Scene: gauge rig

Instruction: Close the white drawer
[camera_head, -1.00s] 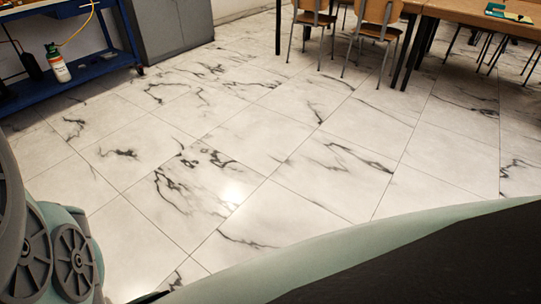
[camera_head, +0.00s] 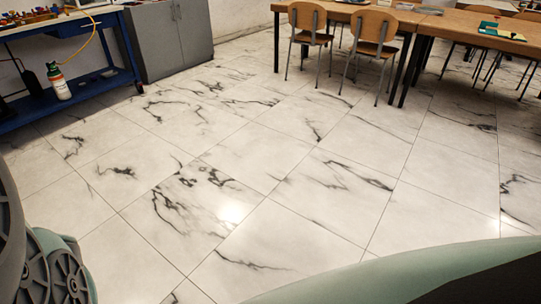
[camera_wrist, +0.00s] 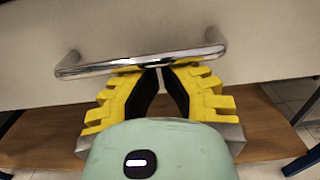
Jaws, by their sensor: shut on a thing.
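The white drawer (camera_wrist: 260,35) fills the upper part of the wrist view, with its shiny metal bar handle (camera_wrist: 100,66) running across the front. My gripper (camera_wrist: 158,68) is at the middle of the handle, with its yellow and black fingers drawn together at their tips and shut on the handle. The fingertips are partly hidden behind the bar. How far the drawer stands out cannot be told from this view. The head view shows neither the drawer nor my gripper.
A wooden surface (camera_wrist: 60,132) lies below the drawer. In the head view, a blue workbench (camera_head: 70,24), a green and white bottle (camera_head: 59,82) and a grey cabinet (camera_head: 172,40) stand at upper left. Chairs (camera_head: 372,38) and wooden tables (camera_head: 470,32) are at upper right. The marble floor between is clear.

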